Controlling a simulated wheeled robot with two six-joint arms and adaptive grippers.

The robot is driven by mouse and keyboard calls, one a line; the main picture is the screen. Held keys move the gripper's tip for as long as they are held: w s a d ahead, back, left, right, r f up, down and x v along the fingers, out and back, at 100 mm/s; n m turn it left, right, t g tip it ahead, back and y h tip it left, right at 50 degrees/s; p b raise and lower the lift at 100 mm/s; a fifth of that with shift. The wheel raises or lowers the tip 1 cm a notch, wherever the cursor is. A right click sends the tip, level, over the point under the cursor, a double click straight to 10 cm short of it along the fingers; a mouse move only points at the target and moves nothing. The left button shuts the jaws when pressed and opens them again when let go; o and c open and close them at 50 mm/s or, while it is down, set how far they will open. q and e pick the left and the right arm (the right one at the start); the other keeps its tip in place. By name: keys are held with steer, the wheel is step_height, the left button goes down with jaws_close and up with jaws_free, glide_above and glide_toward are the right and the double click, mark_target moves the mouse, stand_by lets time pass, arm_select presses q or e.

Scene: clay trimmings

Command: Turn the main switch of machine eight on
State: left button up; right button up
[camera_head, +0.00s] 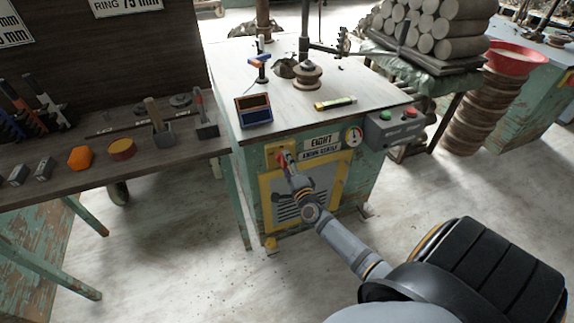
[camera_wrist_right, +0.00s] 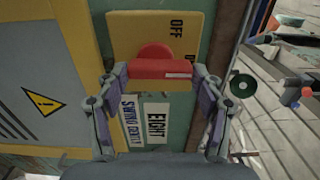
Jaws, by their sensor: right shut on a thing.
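Machine eight is a green cabinet (camera_head: 375,170) with a pale top, and its front carries an EIGHT label (camera_head: 320,142), also legible in the right wrist view (camera_wrist_right: 156,125). The main switch is a red handle (camera_wrist_right: 160,68) on a yellow plate (camera_wrist_right: 122,30) with OFF lettering at its top. Across the wrist picture the handle lies level, with a white mark toward its right end. My right gripper (camera_head: 285,160) is shut on the red handle, one finger at each end in the wrist view. Lettering below OFF is partly hidden. My left gripper is out of view.
A grey box (camera_head: 393,128) with green and red buttons sits at the cabinet's right corner, beside a round gauge (camera_head: 354,136). A dark shelf (camera_head: 100,175) with tools stands close on the left. Floor in front is clear around my right arm.

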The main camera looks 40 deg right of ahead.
steer(key=o, duration=1.2)
steer(key=shift+c, duration=0.2)
steer(key=v, duration=1.2)
